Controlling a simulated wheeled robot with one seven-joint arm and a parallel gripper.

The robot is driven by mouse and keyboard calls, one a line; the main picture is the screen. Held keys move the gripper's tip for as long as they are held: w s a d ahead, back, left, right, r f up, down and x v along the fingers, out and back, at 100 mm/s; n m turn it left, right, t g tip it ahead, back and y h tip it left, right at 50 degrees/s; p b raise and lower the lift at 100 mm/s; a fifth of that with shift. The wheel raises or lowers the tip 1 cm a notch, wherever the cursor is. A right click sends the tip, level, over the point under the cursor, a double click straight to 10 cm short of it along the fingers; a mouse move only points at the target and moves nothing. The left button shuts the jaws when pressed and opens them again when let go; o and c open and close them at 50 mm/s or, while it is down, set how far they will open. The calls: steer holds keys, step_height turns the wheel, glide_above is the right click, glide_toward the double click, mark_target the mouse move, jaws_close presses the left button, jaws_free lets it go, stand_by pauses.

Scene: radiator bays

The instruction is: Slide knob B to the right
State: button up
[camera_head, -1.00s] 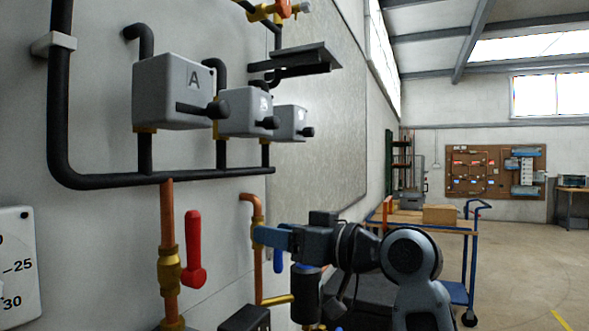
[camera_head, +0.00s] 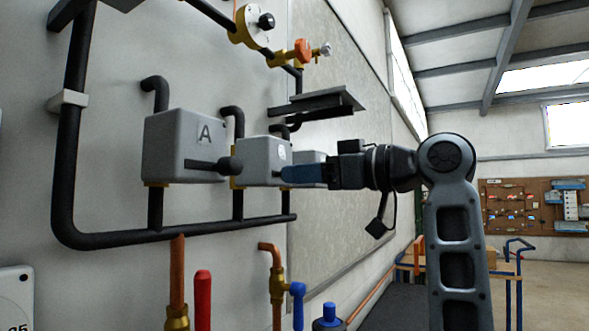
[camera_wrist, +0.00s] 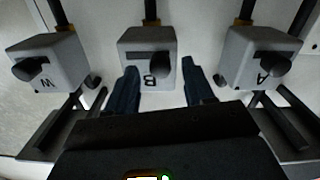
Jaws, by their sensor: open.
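Box B (camera_head: 256,150) is a grey wall box between box A and a third box. In the wrist view, which is upside down, box B (camera_wrist: 135,43) is in the middle. Its dark knob B (camera_wrist: 163,66) sits at the picture-right end of a dark slot, the side towards box A. My gripper (camera_wrist: 159,66) is open, with one blue finger on each side of knob B; I cannot tell whether either touches it. In the head view my gripper (camera_head: 284,174) is in front of box B and hides its knob.
Box A (camera_head: 172,150), with its own black knob (camera_head: 231,166), is at the left. The third box (camera_wrist: 35,52) is mostly hidden behind my gripper in the head view. A dark shelf (camera_head: 315,103) juts out above. Black pipes (camera_head: 170,234) run below the boxes.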

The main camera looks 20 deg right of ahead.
steer(key=shift+x, duration=1.45)
steer(key=shift+c, duration=0.3)
jaws_close()
